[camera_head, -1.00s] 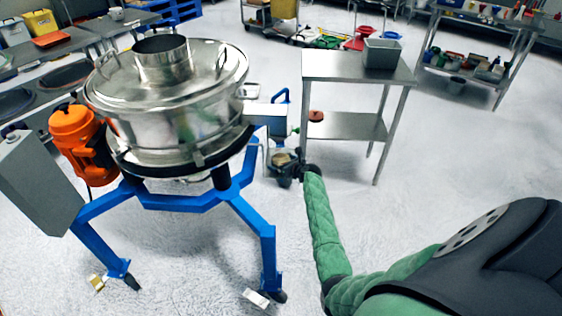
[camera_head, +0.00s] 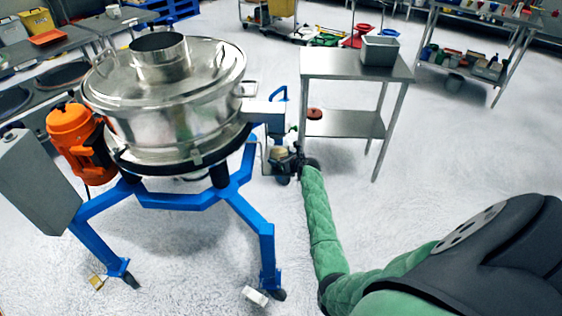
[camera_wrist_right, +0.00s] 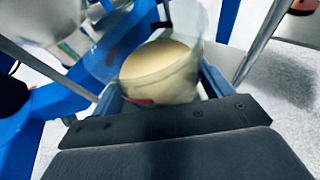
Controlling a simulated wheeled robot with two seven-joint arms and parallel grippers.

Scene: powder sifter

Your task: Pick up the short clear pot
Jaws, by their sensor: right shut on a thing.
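The short clear pot (camera_wrist_right: 160,72) holds beige powder and sits between the fingers of my right gripper (camera_wrist_right: 163,92) in the right wrist view. The fingers are closed on its sides, and the pot looks slightly tilted in that view. In the head view the pot (camera_head: 279,154) is small and partly hidden by my right gripper (camera_head: 283,160), just right of the sifter's outlet. My left gripper is not in view.
The steel sifter (camera_head: 165,95) stands on a blue frame (camera_head: 190,197) close on the left. A steel table (camera_head: 340,65) with a grey bin (camera_head: 380,50) on top and a red round item (camera_head: 314,114) on its shelf stands right behind. Open floor lies to the right.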

